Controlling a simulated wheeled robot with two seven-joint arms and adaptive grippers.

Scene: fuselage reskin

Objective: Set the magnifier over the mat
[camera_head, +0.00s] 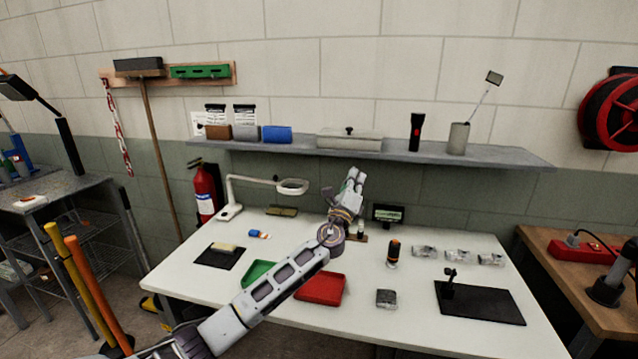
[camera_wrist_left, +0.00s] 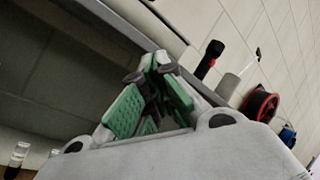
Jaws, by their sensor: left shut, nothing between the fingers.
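The white magnifier (camera_head: 260,181) stands at the table's back left, its round lens head on a jointed arm reaching right. A small black mat (camera_head: 213,261) lies in front of it with a tan block on it. A larger black mat (camera_head: 497,308) lies at the right with a small black stand on it. Which mat is meant, I cannot tell. My left gripper (camera_head: 356,175) is raised near the shelf edge, right of the lens head and apart from it. It is shut and empty; its green finger pads show in the left wrist view (camera_wrist_left: 152,92). My right gripper is out of view.
My left arm crosses above the green tray (camera_head: 258,274) and red tray (camera_head: 322,290). A grey shelf (camera_head: 400,154) overhangs the back. An orange-black bottle (camera_head: 393,253), a grey block (camera_head: 386,298) and clear packets (camera_head: 457,256) stand right.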

